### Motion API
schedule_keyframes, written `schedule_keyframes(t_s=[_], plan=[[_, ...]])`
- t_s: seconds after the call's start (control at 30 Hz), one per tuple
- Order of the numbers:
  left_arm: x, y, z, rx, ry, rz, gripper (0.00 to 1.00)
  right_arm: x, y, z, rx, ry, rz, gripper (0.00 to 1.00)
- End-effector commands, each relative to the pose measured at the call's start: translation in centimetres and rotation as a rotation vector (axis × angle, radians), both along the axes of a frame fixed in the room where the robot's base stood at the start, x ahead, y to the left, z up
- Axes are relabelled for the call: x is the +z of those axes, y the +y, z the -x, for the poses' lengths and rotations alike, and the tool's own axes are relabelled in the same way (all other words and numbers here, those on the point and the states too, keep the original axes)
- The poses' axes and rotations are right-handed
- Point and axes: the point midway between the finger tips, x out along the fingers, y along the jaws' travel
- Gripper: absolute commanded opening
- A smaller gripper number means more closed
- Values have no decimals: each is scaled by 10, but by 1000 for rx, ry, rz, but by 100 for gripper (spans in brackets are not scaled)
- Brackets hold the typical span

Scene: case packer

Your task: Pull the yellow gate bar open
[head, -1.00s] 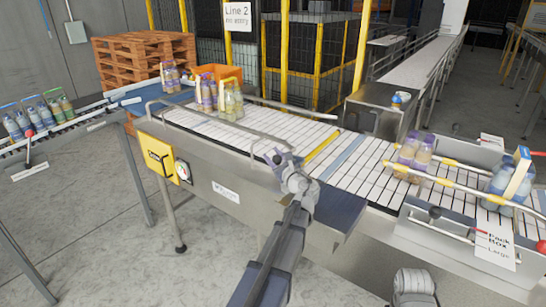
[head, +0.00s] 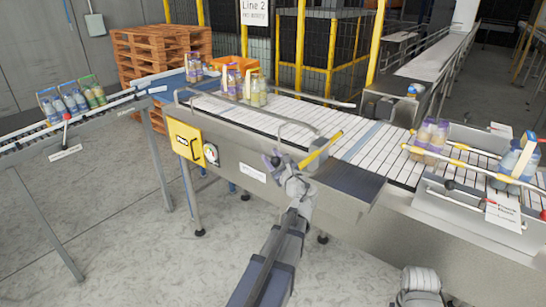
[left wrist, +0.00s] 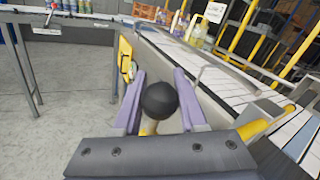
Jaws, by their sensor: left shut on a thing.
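The yellow gate bar (head: 321,150) reaches from the slatted conveyor out over its front side rail. It also shows in the left wrist view (left wrist: 254,128), at the right behind the fingers. My left gripper (head: 274,158) is at the front of the conveyor, by the near end of the bar. In the left wrist view, its two purple fingers (left wrist: 158,104) are shut on a round black knob (left wrist: 159,98) with a pale stem below it. How the knob joins the bar is hidden.
The conveyor (head: 285,109) carries bottle packs (head: 256,92) at the far left and more (head: 430,138) at the right. A yellow control box (head: 184,143) is on its front side. A side conveyor (head: 88,126) stands at left. The floor in front is clear.

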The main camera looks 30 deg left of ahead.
Motion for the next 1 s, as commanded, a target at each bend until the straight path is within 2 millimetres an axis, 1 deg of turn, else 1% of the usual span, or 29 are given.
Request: schedule_keyframes(t_s=[0.33,0.37,0.6,0.63,0.87,1.0], plan=[[3,0,-2,-2,3,-9,0,1,0,-1,0,0,0,50],[3,0,-2,-2,3,-9,42,1,0,-1,0,0,0,50],[2,0,-2,-1,2,-8,69,1,0,-1,0,0,0,50],[2,0,-2,-1,1,-7,71,1,0,-1,0,0,0,50],[2,0,-1,-1,1,-7,71,1,0,-1,0,0,0,50],[2,-11,6,-2,2,-7,71,1,0,-1,0,0,0,50]])
